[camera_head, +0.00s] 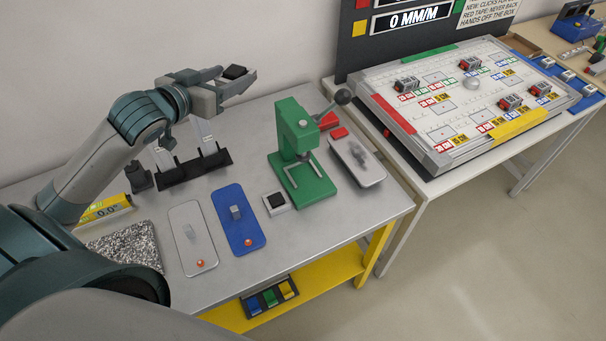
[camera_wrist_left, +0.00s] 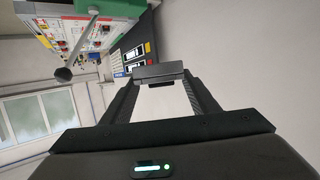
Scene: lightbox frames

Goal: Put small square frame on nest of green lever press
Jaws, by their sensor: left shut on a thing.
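The green lever press (camera_head: 294,135) stands at the back middle of the grey table. Its lever ends in a dark ball knob at the right. Its flat green base (camera_head: 318,190) carries a pale angled piece, and nothing dark lies there. My left gripper (camera_head: 240,82) is raised well above the table, left of and higher than the press. It is shut on a small dark flat piece (camera_head: 235,72), likely the small square frame. In the left wrist view this piece (camera_wrist_left: 160,72) shows edge-on as a dark bar between the fingertips. The press also shows there (camera_wrist_left: 122,8), sideways.
A white block with a dark top (camera_head: 275,203) sits left of the press base. A blue plate (camera_head: 250,240), a grey plate (camera_head: 183,215) and a black stand (camera_head: 195,167) are further left. A pale tray (camera_head: 370,178) lies right. A large board (camera_head: 440,125) stands on another table.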

